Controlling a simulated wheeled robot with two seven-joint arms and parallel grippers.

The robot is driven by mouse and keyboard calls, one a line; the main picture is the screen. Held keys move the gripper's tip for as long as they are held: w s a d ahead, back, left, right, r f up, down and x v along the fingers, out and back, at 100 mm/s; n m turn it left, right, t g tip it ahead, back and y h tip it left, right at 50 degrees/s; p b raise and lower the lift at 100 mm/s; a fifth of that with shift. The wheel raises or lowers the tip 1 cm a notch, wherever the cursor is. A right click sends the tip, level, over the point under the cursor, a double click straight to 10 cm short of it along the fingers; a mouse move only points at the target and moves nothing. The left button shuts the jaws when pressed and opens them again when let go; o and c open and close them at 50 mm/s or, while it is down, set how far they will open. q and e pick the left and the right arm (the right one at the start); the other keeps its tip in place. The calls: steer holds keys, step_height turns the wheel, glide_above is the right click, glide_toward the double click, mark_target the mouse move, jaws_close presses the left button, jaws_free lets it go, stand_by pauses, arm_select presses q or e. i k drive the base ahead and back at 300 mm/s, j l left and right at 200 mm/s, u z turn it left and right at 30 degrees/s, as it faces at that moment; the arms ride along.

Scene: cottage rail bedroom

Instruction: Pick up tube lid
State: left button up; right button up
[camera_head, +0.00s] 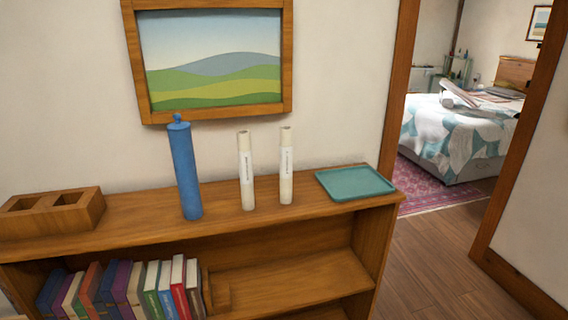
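A tall blue tube (187,172) stands upright on top of the wooden shelf unit. Its blue lid (178,122), with a small round knob, sits on the tube's top end. Two cream rolls with printed labels stand upright to its right, a left one (246,172) and a right one (286,167). Neither of my grippers shows in the head view.
The shelf unit (330,212) carries a wooden block with two openings (88,212) at left and a teal tray (355,183) at right. Several books (135,287) stand below. A framed landscape (212,60) hangs behind. A doorway with open wooden floor (440,255) is at right.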

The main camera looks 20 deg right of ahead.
mark_target(179, 125)
steer(key=i+j, duration=0.2)
steer(key=j, duration=0.2)
steer(key=i+j, duration=0.2)
steer(key=j, duration=0.2)
steer(key=i+j, duration=0.2)
steer(key=j, duration=0.15)
steer(key=z, duration=0.05)
